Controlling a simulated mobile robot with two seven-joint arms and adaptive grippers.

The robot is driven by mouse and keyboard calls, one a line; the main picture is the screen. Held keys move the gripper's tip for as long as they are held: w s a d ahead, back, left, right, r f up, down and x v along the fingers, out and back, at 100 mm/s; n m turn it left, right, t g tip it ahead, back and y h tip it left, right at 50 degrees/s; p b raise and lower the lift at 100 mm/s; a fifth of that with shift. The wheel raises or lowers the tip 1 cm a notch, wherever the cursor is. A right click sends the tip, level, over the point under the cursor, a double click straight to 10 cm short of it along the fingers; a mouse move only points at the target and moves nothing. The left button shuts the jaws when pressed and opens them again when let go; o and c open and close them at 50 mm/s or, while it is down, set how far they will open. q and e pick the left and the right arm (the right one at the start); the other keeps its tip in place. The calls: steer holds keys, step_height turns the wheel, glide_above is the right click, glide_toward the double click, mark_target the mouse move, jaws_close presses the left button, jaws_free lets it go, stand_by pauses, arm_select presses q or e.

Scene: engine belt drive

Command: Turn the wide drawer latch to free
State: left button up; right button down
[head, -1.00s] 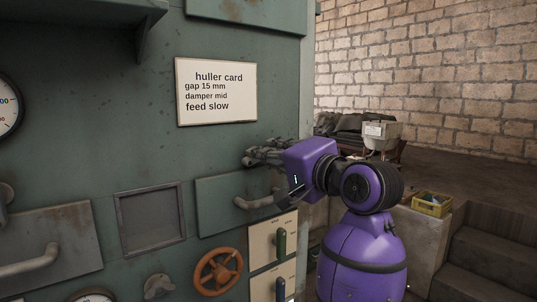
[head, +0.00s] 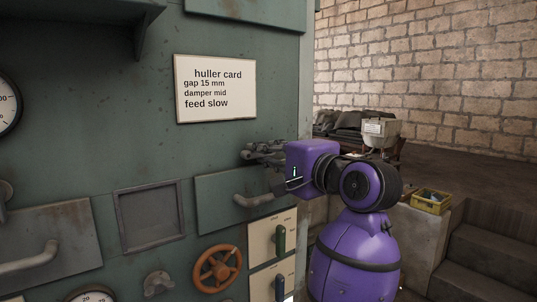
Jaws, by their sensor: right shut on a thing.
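My right gripper (head: 262,154) reaches in from the right, its fingers against the green machine face just above a drawer front (head: 222,190) with a curved bar handle (head: 253,200). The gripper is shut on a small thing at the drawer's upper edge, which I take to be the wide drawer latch. The fingers cover the latch, so its angle cannot be told. My purple wrist is nearly level and close to the drawer's right end. My left gripper is not in view.
A card (head: 215,89) hangs above the drawer. Another handled drawer (head: 45,250) is at left. A yellow crate (head: 432,203) stands at right.

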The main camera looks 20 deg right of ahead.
steer(key=c, duration=1.9)
jaws_free()
steer(key=shift+r, duration=0.1)
steer(key=shift+o, duration=0.8)
steer(key=shift+w, duration=0.1)
